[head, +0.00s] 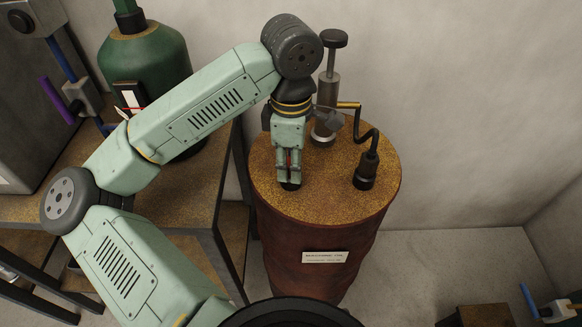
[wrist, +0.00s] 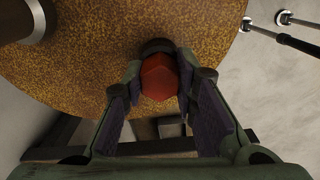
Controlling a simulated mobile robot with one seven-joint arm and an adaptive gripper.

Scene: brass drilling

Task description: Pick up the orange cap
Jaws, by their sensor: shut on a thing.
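The orange cap (wrist: 159,77) shows red-orange in the wrist view, between the two fingers of my gripper (wrist: 160,85). The fingers touch it from both sides. In the head view my gripper (head: 289,180) points down over the left part of the drum's top (head: 330,200), and the fingers mostly hide the cap. A dark round part shows just beyond the cap in the wrist view. I cannot tell whether the cap rests on the drum or is lifted clear of it.
A hand pump (head: 327,95) with a bent spout and dark nozzle (head: 366,170) stands on the drum behind and right of my gripper. A metal-framed table (head: 185,200) and a green tank (head: 150,55) stand at left. The drum's front right top is clear.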

